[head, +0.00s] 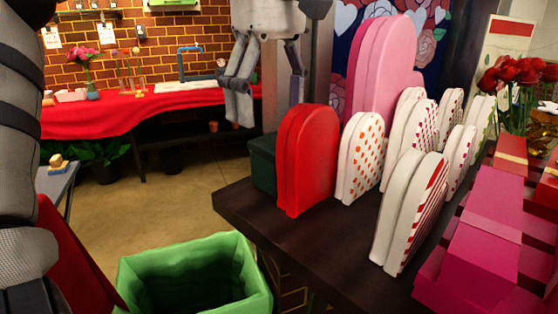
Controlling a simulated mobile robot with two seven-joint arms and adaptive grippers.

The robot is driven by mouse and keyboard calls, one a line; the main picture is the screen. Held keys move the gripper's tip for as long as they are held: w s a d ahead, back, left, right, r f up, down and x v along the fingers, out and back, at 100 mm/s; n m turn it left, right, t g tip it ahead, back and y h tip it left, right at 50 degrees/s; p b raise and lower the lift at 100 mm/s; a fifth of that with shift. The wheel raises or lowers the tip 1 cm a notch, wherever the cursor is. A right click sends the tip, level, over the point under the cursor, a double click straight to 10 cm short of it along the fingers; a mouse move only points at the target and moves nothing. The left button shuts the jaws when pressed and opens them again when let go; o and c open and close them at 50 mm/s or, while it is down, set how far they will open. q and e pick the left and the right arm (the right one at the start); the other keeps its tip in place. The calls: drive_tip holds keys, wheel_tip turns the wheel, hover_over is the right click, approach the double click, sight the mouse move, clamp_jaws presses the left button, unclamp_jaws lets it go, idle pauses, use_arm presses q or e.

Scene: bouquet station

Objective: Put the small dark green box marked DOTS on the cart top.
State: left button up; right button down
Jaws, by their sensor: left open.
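A small dark green box (262,165) stands at the far left corner of a dark wooden table (265,220), partly hidden behind a red heart-shaped box. I cannot read any marking on it. My left gripper (270,100) hangs above and just behind the dark green box, with its fingers pointing down. It is open, the fingers spread apart, and nothing shows between them. My right gripper is out of view. No surface is clearly recognisable as the cart top; a grey-blue surface (52,186) shows partly at the left edge.
Heart-shaped boxes crowd the table, with the red one (308,160) right beside the green box. Pink boxes (485,225) stand at the right. A green bin (195,270) stands on the floor in front. A red-draped counter (150,105) lies at the back. Open floor lies between.

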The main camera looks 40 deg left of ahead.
use_arm(q)
drive_tip(key=f, duration=0.4)
drive_tip(key=w+f+b, duration=0.1)
drive_tip(key=f, duration=0.1)
drive_tip(key=shift+d+f, duration=0.15)
drive_tip(key=shift+f, duration=0.2)
drive_tip(key=shift+r, duration=0.1)
drive_tip(key=shift+c, duration=0.8)
drive_tip(key=c, duration=1.3)
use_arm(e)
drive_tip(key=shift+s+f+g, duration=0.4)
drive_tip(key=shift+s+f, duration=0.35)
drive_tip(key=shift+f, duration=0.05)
